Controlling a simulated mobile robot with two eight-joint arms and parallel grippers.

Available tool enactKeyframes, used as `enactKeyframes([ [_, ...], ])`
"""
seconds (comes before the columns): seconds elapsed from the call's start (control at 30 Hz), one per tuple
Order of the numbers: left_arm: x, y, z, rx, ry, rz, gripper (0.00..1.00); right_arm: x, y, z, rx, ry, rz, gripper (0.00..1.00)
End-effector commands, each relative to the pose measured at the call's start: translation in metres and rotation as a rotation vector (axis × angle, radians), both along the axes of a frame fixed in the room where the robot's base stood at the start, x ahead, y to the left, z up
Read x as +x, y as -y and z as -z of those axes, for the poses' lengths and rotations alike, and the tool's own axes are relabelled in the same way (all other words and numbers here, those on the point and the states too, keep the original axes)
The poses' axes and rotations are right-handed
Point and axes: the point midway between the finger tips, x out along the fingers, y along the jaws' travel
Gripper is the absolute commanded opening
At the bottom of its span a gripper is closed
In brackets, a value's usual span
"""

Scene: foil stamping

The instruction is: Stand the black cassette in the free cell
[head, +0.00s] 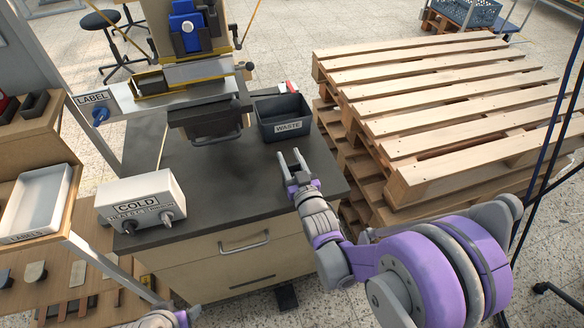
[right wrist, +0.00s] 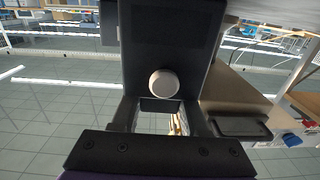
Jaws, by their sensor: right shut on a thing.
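My right gripper (head: 292,157) is over the front right part of the dark worktop, just in front of the waste bin. In the right wrist view a black block with a pale round knob, which I take for the black cassette (right wrist: 190,35), fills the space at the fingertips (right wrist: 163,115). In the head view the cassette does not stand out from the dark worktop. Only part of my left arm shows at the bottom edge; its gripper cannot be made out clearly. I cannot tell which cell is the free one.
A black waste bin (head: 284,128) stands at the worktop's back right. A white COLD box (head: 140,200) stands at its front left. The press (head: 205,95) rises at the back. Wooden pallets (head: 440,100) are stacked on the right. A shelf with a white tray (head: 60,190) is at the left.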

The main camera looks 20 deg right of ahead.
Motion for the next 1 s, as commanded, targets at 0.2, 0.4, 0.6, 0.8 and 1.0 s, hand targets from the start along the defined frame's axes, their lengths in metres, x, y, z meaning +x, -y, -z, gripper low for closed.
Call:
enactKeyframes([
  [0.2,0.0,0.0,-0.014,0.0,0.005,0.0,0.67,-0.001,0.0,-0.033,0.0,0.001,0.0,0.0],
  [0.4,-0.001,0.0,-0.028,0.0,0.01,0.0,0.67,-0.001,0.0,-0.074,0.0,0.001,0.0,0.0],
  [0.6,0.0,0.0,-0.043,0.0,0.015,0.0,0.67,0.003,0.001,-0.102,0.0,0.002,0.003,0.0],
  [0.8,0.003,0.0,-0.087,0.0,0.028,0.0,0.67,0.027,0.01,-0.131,-0.002,0.0,0.02,0.0],
  [1.0,0.011,0.0,-0.135,0.0,0.046,0.0,0.67,0.058,0.021,-0.154,0.0,-0.001,0.041,0.0],
])
